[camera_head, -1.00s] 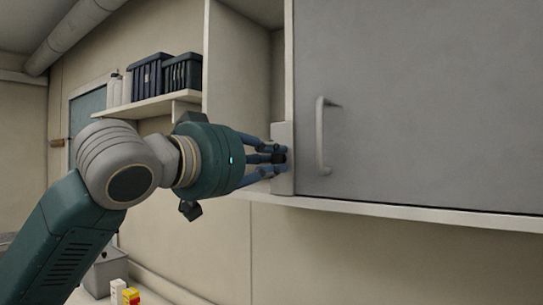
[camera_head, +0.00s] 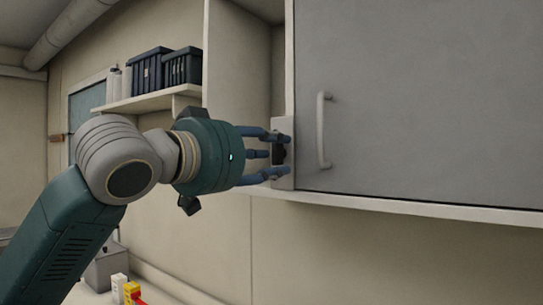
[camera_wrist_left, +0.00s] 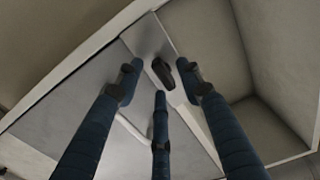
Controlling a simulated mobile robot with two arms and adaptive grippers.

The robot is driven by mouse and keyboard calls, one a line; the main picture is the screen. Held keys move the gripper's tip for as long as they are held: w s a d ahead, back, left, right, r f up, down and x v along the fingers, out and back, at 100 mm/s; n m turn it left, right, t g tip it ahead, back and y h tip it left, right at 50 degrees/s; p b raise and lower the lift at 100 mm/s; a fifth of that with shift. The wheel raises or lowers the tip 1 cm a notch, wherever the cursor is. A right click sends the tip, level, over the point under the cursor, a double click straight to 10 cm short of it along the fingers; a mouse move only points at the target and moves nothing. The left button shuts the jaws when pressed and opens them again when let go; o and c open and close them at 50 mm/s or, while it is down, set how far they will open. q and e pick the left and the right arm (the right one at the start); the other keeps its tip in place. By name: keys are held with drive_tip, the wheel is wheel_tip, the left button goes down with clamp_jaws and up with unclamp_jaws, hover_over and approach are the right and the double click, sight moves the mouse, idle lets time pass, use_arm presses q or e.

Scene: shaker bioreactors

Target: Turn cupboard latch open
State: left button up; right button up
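The cupboard latch (camera_head: 279,153) is a small black piece on a light grey plate (camera_head: 284,182) at the left edge of the grey cupboard door (camera_head: 430,95). It also shows in the left wrist view (camera_wrist_left: 163,73), between the fingertips. My left gripper (camera_head: 278,153) comes from the left, its blue fingers spread open around the latch. In the left wrist view the gripper (camera_wrist_left: 160,85) shows gaps between fingers and latch, so it does not grip it. The door looks shut. My right gripper is not in view.
A pale vertical handle (camera_head: 322,130) sits on the door right of the latch. An open compartment (camera_head: 240,70) is left of it. A shelf (camera_head: 145,101) holds dark bins (camera_head: 165,70) at the back left. The wall below the cupboard is clear.

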use_arm(q)
drive_tip(key=v, duration=1.2)
